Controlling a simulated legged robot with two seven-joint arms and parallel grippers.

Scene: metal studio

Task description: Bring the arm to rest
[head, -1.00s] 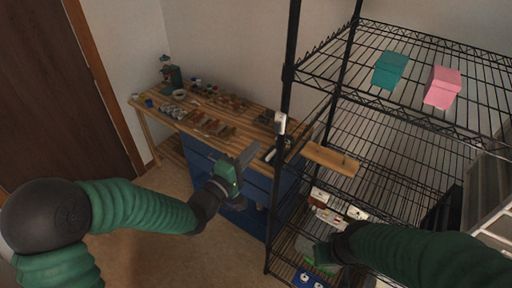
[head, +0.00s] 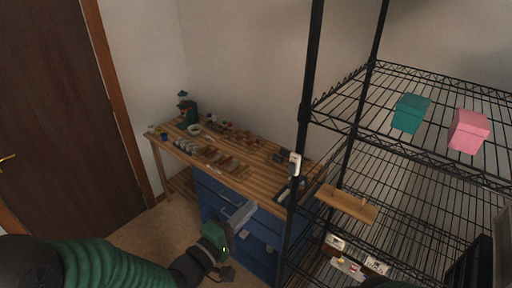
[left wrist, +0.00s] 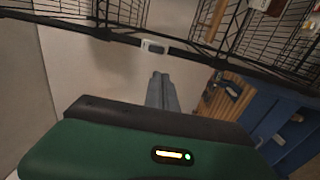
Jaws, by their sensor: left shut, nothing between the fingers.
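My left arm comes in from the lower left in the head view. My left gripper (head: 240,216) is shut and empty, held in front of the blue drawer cabinet under the workbench. In the left wrist view its closed grey fingers (left wrist: 162,92) point toward the shelf rack, with nothing between them.
A black wire shelf rack (head: 354,132) stands at the right, holding a teal box (head: 410,113) and a pink box (head: 468,131). Its upright is close to my left gripper's right. A wooden workbench (head: 262,186) with tools stands behind. Open floor (head: 150,236) lies left, before a brown door (head: 55,110).

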